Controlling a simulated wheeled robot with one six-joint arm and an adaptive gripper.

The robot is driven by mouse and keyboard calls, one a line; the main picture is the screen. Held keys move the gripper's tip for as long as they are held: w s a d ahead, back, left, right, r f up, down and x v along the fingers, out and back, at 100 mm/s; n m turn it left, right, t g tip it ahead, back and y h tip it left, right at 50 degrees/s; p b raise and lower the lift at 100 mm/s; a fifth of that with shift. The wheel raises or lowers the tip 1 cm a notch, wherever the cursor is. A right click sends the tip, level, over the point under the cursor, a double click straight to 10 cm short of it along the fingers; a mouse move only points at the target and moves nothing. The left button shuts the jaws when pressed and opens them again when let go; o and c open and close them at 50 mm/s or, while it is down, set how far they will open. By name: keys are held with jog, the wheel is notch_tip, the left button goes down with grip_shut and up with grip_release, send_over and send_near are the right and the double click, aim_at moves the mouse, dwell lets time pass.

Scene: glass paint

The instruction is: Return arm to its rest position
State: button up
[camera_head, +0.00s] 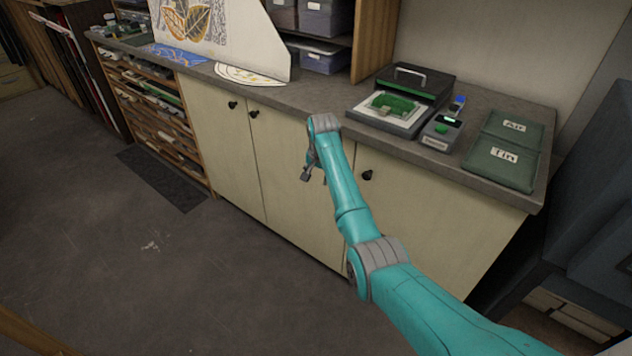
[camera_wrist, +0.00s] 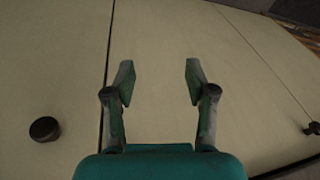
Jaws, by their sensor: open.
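My arm reaches from the lower right of the head view toward the cabinet front. My gripper (camera_head: 310,176) hangs below the counter edge, in front of the pale cabinet doors (camera_head: 225,150). In the wrist view my gripper (camera_wrist: 158,75) has its two fingers apart with nothing between them. Behind them is a plain cabinet door (camera_wrist: 155,35) with a dark vertical seam to the left. A round dark knob (camera_wrist: 44,129) shows at the lower left of that view.
The grey counter (camera_head: 305,97) runs above the doors. On it stand a black device with a green piece on a white bed (camera_head: 390,107), a small grey box (camera_head: 440,132) and green pads marked Air (camera_head: 514,127) and Tin (camera_head: 502,158). Open floor (camera_head: 150,270) lies left.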

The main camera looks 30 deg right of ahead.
jog(key=s+a+f+n+t, duration=0.1)
jog(key=s+a+f, duration=0.45)
jog(key=f, duration=0.45)
jog(key=s+a+f+n+t, duration=0.2)
jog(key=s+a+f, duration=0.2)
jog(key=s+f, duration=0.45)
jog(key=s+a+f+n+t, duration=0.1)
jog(key=s+a+f, duration=0.25)
jog(key=s, duration=0.45)
jog(key=s+a+f+n+t, duration=0.1)
jog(key=s+a+f+t, duration=0.2)
jog(key=s, duration=0.5)
jog(key=s+a+r+n+t, duration=0.1)
jog(key=s+a+r, duration=0.15)
jog(key=s, duration=0.45)
jog(key=s+a+r+n, duration=0.1)
jog(key=s+a+r, duration=0.15)
jog(key=s, duration=0.45)
jog(key=s+a+r+n+t, duration=0.1)
jog(key=s+r, duration=0.3)
jog(key=s, duration=0.3)
jog(key=s+a+r+n+t, duration=0.1)
jog(key=s+r, duration=0.5)
jog(key=r, duration=0.4)
jog(key=s+a+r+n+t+y, duration=0.1)
jog(key=s+r+n+t, duration=0.1)
jog(key=s+r, duration=0.5)
notch_tip(320, 180, up, 4)
jog(key=shift+a+f, duration=0.2)
jog(key=shift+a, duration=0.05)
